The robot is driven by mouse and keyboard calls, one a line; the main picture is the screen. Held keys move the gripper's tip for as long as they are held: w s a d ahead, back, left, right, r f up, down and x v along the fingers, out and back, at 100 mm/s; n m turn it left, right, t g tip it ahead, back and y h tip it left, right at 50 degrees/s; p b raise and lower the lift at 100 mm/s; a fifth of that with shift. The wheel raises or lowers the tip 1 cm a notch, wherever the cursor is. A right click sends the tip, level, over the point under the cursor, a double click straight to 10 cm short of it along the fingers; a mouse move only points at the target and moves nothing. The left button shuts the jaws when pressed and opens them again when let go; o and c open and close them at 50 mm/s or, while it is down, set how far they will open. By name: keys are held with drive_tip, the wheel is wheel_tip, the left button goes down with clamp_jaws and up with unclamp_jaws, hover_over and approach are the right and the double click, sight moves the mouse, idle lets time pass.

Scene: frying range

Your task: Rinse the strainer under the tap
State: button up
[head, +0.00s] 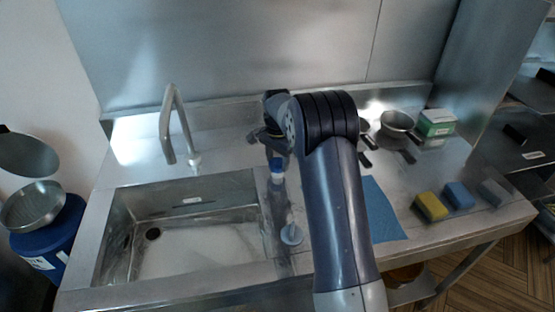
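A round, shallow metal vessel that looks like a strainer (33,205) sits on a blue drum at the far left. A small metal pan or strainer (397,121) with a dark handle is at the back right; I cannot tell which is the task's strainer. The tap (173,125) rises behind the sink (190,185), its spout hanging over the back edge; no water stream is visible. My gripper (258,136) is over the counter right of the tap, partly hidden by my arm. Its fingertips are too small and dark to read, and nothing is clearly held.
A blue-and-white item (277,170) and a pale round item (291,235) are at the sink's right rim. A blue cloth (382,212), yellow sponge (431,206), blue sponge (459,195) and grey block (493,192) lie to the right. A green-and-white box (437,123) stands behind.

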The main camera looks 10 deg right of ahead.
drive_tip(key=c, duration=0.4)
drive_tip(key=shift+c, duration=0.2)
drive_tip(key=shift+n, duration=0.3)
drive_tip(key=n, duration=0.3)
drive_tip(key=shift+n, duration=2.3)
drive_tip(key=o, duration=1)
